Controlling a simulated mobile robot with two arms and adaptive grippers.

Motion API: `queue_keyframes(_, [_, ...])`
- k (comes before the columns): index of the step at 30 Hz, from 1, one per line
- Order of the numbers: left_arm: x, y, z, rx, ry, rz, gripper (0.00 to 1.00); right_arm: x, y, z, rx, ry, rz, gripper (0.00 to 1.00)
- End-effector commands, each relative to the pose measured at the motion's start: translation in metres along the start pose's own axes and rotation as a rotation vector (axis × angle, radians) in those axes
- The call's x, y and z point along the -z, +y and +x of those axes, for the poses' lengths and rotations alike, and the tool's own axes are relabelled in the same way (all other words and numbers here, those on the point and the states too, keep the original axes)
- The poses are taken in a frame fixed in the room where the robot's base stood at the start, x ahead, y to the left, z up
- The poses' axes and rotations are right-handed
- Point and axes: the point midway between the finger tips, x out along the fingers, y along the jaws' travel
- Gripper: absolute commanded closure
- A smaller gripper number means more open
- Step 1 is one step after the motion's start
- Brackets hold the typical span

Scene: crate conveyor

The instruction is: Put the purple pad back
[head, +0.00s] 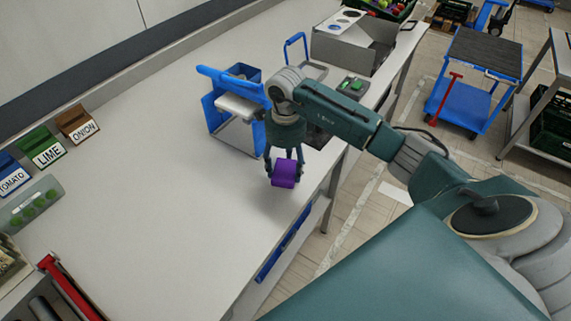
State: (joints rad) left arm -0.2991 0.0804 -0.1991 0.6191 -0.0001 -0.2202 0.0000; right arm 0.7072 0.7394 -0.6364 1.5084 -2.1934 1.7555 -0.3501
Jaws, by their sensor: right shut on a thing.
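The purple pad (284,174) is a small purple block near the front edge of the white table. My right gripper (284,181) points down and is shut on the pad, with a finger on each side of it. I cannot tell whether the pad touches the table top. My left gripper does not show in the head view.
A blue-framed stand (213,112) is just behind my right gripper. Further back are a grey box (345,50) and a small green item (351,85). Onion (77,124), lime (41,147) and tomato (10,173) signs stand at left. The table's middle is clear.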

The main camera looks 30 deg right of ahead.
Motion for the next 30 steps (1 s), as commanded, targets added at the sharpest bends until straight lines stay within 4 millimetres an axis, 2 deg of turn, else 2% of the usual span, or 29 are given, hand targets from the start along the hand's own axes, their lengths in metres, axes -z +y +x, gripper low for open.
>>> queue_keyframes(11, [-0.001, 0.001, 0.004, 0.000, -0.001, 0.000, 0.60, 0.000, -0.001, 0.007, 0.002, -0.001, -0.001, 0.70])
queue_keyframes(12, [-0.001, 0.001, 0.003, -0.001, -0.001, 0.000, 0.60, 0.000, 0.000, 0.006, 0.002, -0.001, -0.001, 0.38])
queue_keyframes(14, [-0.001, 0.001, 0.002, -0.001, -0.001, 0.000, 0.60, 0.000, 0.000, 0.005, 0.001, -0.001, -0.001, 0.26])
queue_keyframes(15, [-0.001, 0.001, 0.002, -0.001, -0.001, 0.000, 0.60, 0.000, 0.000, 0.005, 0.001, -0.001, 0.000, 0.23])
queue_keyframes(24, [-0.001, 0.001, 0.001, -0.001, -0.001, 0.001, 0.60, 0.000, 0.000, 0.003, 0.001, -0.001, 0.000, 0.23])
queue_keyframes(26, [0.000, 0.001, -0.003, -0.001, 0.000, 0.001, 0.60, -0.001, 0.000, -0.001, 0.001, -0.002, 0.000, 0.23])
queue_keyframes(30, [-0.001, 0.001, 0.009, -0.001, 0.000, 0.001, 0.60, -0.001, -0.002, -0.017, 0.007, -0.005, 0.000, 0.23])
